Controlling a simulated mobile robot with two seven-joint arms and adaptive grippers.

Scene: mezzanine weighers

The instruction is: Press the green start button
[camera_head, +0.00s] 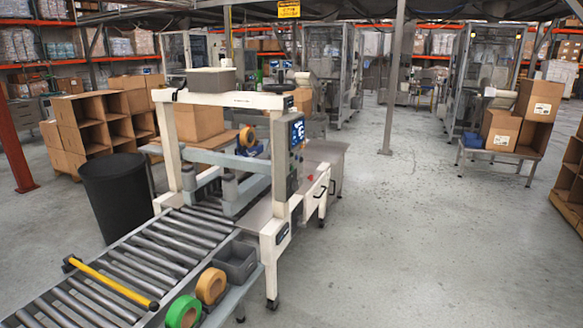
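A white carton-sealing machine (225,98) stands over a roller conveyor (165,243) in the left half of the view. A control panel with a blue screen (297,132) is on the right side of its frame. Small dark controls (293,182) sit on the post below the screen. A small red spot (310,178) shows beside the post. Neither of my grippers is in view.
A yellow bar (115,285) lies across the rollers. Green (183,312) and tan (211,285) tape rolls and a grey bin (236,262) line the conveyor's right side. A black barrel (117,195) stands left. A grey post (392,80) rises mid-floor. The floor (420,240) at right is clear.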

